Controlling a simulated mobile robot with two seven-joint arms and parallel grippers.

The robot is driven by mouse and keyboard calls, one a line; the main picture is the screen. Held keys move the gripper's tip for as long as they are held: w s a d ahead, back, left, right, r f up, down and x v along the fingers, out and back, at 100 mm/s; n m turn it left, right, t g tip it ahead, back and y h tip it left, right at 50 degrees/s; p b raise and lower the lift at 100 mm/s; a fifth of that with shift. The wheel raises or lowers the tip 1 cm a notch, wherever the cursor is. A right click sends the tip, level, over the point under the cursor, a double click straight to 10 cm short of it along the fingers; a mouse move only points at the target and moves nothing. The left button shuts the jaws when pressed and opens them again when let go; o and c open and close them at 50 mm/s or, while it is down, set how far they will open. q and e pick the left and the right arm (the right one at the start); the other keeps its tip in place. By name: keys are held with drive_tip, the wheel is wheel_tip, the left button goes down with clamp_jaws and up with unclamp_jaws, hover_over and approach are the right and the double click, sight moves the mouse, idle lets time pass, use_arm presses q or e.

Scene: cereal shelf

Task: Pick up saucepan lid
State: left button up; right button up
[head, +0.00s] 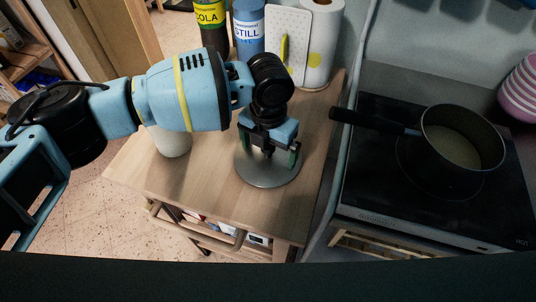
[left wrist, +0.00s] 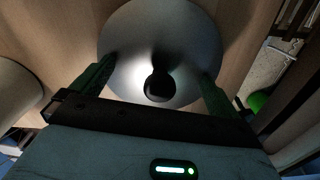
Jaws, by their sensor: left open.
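The saucepan lid (head: 268,170) is a round grey metal disc lying on the wooden cart top. In the left wrist view the lid (left wrist: 160,40) shows a dark knob (left wrist: 158,86) at its middle. My left gripper (head: 270,158) is open and points down over the lid, with its fingers on either side of the knob. In the left wrist view the left gripper (left wrist: 158,85) has its two green fingertips over the lid's surface. I cannot tell whether the fingertips touch the lid. My right gripper is not in view.
A white cylindrical object (head: 172,141) stands left of the lid, partly behind my arm. Cola (head: 212,25) and still water (head: 248,30) bottles, a white board (head: 289,40) and a paper roll (head: 322,45) stand behind. A saucepan (head: 460,145) sits on the stove (head: 385,190) to the right.

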use_arm(q)
drive_tip(key=c, duration=1.1)
drive_tip(key=shift+o, duration=0.2)
wheel_tip(320, 180, up, 10)
